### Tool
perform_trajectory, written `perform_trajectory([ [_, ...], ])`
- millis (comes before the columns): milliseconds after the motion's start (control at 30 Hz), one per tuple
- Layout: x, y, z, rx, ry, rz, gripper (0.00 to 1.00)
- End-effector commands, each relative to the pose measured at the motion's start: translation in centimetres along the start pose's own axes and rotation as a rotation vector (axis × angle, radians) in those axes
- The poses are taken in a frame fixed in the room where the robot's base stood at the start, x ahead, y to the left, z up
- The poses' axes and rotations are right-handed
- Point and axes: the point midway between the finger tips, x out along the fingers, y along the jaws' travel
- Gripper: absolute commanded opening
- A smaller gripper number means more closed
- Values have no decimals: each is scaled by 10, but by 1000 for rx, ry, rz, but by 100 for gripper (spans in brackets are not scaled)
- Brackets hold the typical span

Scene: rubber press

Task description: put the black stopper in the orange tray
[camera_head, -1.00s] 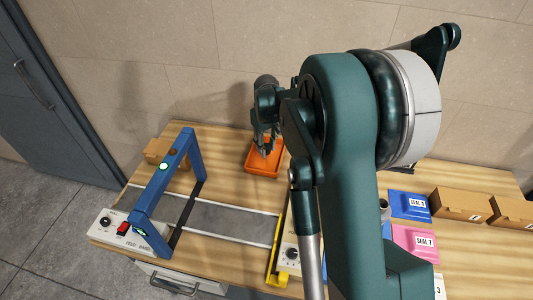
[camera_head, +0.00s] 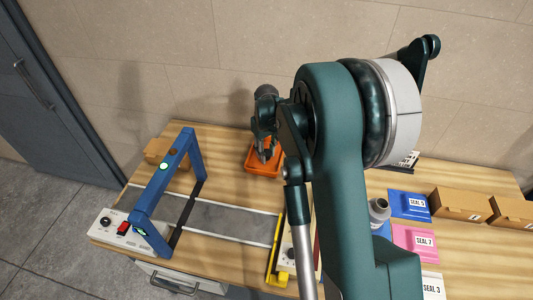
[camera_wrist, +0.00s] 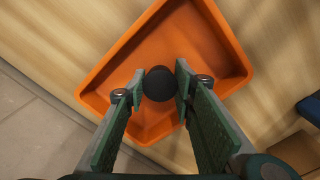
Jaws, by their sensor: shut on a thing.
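The black stopper (camera_wrist: 160,84) is round and dark, and shows between the fingertips in the wrist view. My gripper (camera_wrist: 160,86) is shut on it. The orange tray (camera_wrist: 118,58) lies on the wooden table behind the stopper, which appears over the tray's interior. I cannot tell whether the stopper touches the tray floor. In the head view, my gripper (camera_head: 264,150) is at the orange tray (camera_head: 262,171) and covers part of it. The stopper cannot be made out there.
A blue frame (camera_head: 172,190) stands over a grey belt (camera_head: 225,218) left of the tray. A cardboard box (camera_head: 158,151) is at the back left. A blue packet (camera_head: 408,205), a pink packet (camera_head: 414,240) and a grey bottle (camera_head: 379,209) are at the right.

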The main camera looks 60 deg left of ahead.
Motion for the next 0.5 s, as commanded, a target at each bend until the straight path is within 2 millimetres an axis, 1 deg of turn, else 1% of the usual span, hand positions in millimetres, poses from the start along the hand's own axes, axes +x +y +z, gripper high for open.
perform_trajectory([
  [67, 3, 0, 0, 0, 0, 0, 14],
  [100, 2, 0, 0, 0, 0, 0, 30],
  [200, 2, 0, 0, 0, 0, 0, 41],
  [500, 2, 0, 0, 0, 0, 0, 41],
])
